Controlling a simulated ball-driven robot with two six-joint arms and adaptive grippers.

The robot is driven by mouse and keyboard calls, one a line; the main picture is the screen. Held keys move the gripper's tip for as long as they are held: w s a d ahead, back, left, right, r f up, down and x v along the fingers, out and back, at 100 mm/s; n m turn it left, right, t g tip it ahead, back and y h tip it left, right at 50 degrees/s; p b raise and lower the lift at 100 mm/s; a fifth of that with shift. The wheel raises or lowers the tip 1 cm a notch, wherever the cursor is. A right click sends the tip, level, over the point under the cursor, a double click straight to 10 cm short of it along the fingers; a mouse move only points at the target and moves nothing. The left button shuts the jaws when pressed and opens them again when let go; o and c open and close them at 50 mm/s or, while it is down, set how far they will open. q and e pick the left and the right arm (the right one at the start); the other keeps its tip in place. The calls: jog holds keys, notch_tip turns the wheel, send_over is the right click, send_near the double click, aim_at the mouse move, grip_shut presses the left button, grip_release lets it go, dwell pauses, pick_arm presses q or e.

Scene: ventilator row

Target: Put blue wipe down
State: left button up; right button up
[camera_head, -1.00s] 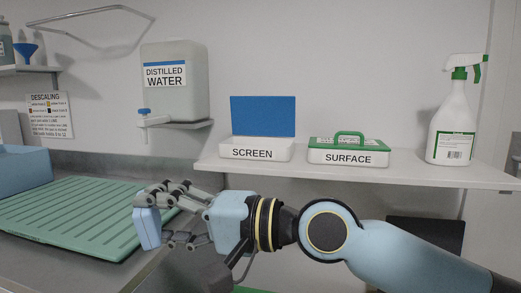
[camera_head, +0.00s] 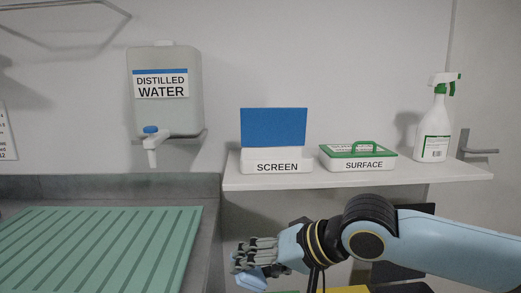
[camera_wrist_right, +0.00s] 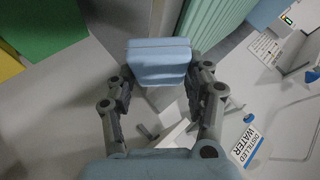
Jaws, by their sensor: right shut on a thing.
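The blue wipe (camera_head: 250,283) is a light blue folded pad, low in the head view and partly hidden by my fingers. My right gripper (camera_head: 256,262) is shut on it, below the wall shelf and to the right of the green mat. In the right wrist view the wipe (camera_wrist_right: 158,62) sits between the two fingers (camera_wrist_right: 160,85), clear of any surface that I can make out. My left gripper is in neither view.
The green ribbed mat (camera_head: 90,250) lies bare on the counter at left. The shelf (camera_head: 350,182) holds the SCREEN box (camera_head: 277,167) with its blue lid up, the SURFACE box (camera_head: 357,163) and a spray bottle (camera_head: 434,130). A water tank (camera_head: 165,110) hangs left. Yellow (camera_head: 345,289) shows below.

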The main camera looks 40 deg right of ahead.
pick_arm(q)
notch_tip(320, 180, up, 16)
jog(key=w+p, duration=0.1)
jog(key=p, duration=1.3)
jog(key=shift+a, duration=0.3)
pick_arm(e)
jog(key=w+d+r+g+h, duration=0.1)
jog(key=d+r+g+h, duration=0.3)
jog(key=d+r, duration=1.5)
notch_tip(320, 180, up, 3)
jog(key=h, duration=0.3)
jog(key=shift+w+d+g, duration=0.2)
jog(key=shift+w+g, duration=0.15)
jog(key=shift+g, duration=0.05)
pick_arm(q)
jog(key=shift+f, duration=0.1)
